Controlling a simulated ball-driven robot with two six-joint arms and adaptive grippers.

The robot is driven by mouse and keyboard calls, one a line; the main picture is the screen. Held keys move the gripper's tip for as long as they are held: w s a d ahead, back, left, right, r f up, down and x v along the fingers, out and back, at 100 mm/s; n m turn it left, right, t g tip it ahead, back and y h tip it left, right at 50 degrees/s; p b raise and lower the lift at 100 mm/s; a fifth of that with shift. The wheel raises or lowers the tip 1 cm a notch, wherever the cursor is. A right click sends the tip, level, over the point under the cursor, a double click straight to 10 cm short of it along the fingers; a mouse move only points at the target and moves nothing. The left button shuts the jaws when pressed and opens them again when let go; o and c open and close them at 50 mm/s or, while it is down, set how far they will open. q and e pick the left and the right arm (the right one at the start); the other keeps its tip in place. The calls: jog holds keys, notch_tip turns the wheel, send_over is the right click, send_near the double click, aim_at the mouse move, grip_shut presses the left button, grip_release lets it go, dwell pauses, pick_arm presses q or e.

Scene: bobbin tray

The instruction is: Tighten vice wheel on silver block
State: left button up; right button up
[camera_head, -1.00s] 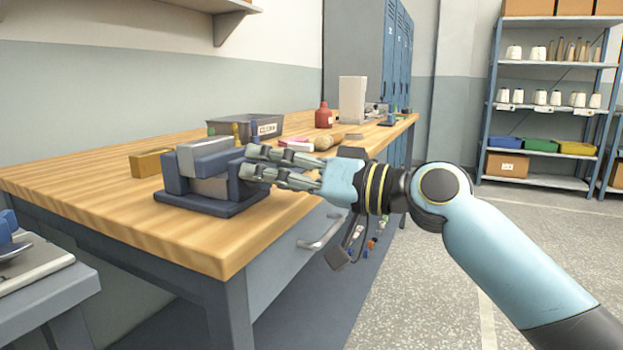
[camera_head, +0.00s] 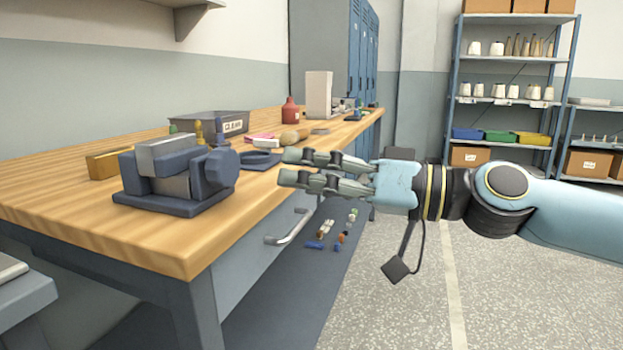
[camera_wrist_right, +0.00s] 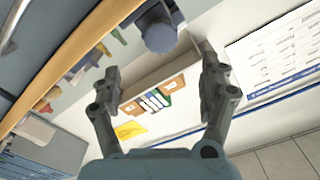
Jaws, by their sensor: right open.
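The blue-grey vice (camera_head: 165,204) stands on the wooden bench near its front edge. The silver block (camera_head: 172,155) sits between its jaws and rises above them. The round vice wheel (camera_head: 220,168) is on the vice's right side. A round blue-grey knob, seemingly this wheel, shows at the top of the right wrist view (camera_wrist_right: 158,36). My right gripper (camera_head: 283,166) is open and empty, to the right of the wheel and apart from it, with its fingers pointing left. Both its fingers also show in the wrist view (camera_wrist_right: 160,80). My left gripper is not in view.
A brass-coloured block (camera_head: 108,164) lies left of the vice. Behind are a labelled grey bin (camera_head: 208,126), a red bottle (camera_head: 291,112) and a white box (camera_head: 318,95). A dark blue piece (camera_head: 261,160) lies right of the wheel. A drawer handle (camera_head: 287,232) juts out below.

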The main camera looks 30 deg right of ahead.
aim_at(232, 171)
jog(key=w+a+n+p, duration=0.1)
jog(key=w+a+n, duration=0.1)
jog(key=w, duration=0.1)
jog(key=w+a+n+p, duration=0.1)
jog(key=w+a+n, duration=0.1)
jog(key=w+n, duration=0.1)
jog(key=w+a+n+p, duration=0.1)
jog(key=w+a+n, duration=0.1)
jog(key=shift+w+a+r+n, duration=0.1)
jog(key=shift+w+a+n, duration=0.2)
jog(key=shift+w+a, duration=0.4)
jog(key=shift+w, duration=0.1)
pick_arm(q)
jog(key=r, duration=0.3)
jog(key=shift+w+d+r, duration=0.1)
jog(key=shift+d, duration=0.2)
